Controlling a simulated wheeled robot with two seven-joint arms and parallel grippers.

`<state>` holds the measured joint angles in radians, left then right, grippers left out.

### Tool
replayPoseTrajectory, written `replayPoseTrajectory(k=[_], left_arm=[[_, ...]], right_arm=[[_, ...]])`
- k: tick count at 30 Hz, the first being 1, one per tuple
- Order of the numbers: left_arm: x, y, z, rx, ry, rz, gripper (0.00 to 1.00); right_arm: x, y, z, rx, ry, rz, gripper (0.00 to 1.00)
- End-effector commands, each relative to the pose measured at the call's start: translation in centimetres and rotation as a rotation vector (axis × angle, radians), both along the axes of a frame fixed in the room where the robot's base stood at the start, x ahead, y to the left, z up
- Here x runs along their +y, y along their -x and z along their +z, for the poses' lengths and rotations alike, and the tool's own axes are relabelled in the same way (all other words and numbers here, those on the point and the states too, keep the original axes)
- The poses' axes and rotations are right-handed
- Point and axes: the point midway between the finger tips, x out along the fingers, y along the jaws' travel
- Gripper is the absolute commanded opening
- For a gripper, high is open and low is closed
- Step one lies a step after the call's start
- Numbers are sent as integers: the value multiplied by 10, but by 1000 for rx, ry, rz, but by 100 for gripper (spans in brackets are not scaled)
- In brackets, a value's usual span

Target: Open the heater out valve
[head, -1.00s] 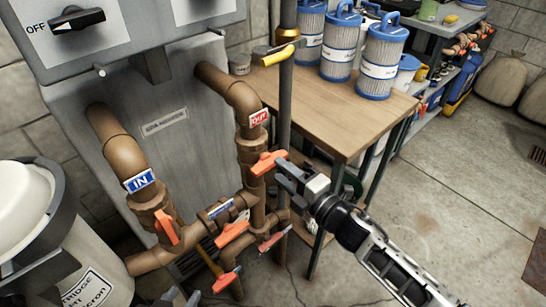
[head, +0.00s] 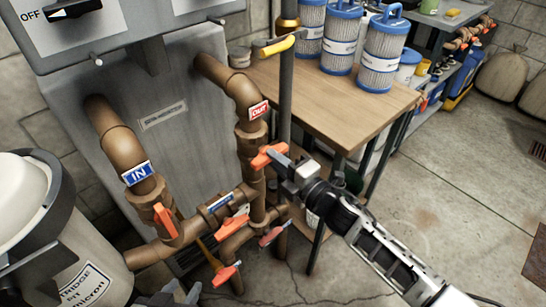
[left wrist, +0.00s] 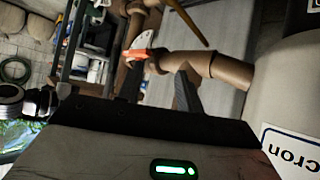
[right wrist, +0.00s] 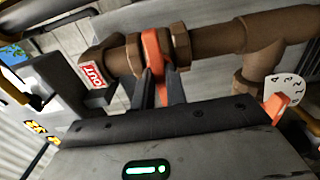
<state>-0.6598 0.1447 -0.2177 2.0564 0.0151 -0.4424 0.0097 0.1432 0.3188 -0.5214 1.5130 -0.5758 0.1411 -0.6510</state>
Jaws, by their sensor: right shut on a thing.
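The heater out valve has an orange handle (head: 268,156) on the brown pipe below the red OUT label (head: 258,110). The handle lies crosswise to the upright pipe. My right gripper (head: 282,160) is shut on this handle from the right. In the right wrist view, its two fingers (right wrist: 162,85) press on both sides of the orange handle (right wrist: 153,52). My left gripper (head: 178,292) is low at the bottom edge of the head view, near the lower pipes. In the left wrist view, its fingers (left wrist: 158,82) stand apart with nothing between them.
The IN pipe (head: 124,150) has its own orange handle (head: 165,220). More orange handles (head: 233,228) sit on the lower pipes. A grey upright pole with a yellow handle (head: 278,45) stands just behind.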

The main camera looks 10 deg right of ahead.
Motion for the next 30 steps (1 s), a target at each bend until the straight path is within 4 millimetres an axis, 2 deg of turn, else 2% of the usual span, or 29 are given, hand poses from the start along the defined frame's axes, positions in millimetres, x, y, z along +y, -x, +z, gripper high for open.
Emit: replayPoseTrajectory(k=[5, 8, 12, 15, 19, 22, 28, 29, 30], left_arm=[[0, 3, -8, 5, -3, -4, 36], [1, 3, -22, 5, -4, -3, 36], [1, 2, -40, 4, -5, -4, 36], [1, 1, -46, 1, -5, -4, 36], [0, 0, -47, -3, -7, -4, 36], [0, -1, -47, -3, -7, -4, 36], [0, -1, -47, -3, -6, -2, 36], [0, -1, -47, -3, -6, -2, 36], [0, -1, -47, -4, -6, -2, 36]], right_arm=[[0, 0, -3, -49, 73, 0, 0], [0, 0, -5, -195, 288, 1, 0], [-1, 0, -5, -461, 689, 0, 0], [-1, -1, -3, -652, 976, -1, 0], [0, -1, -1, -836, 1253, -3, 0], [0, -1, 0, -896, 1345, -3, 0], [0, -1, -1, -902, 1354, -4, 0], [0, -1, -1, -902, 1354, -4, 23], [0, -1, -1, -900, 1354, -4, 34]])
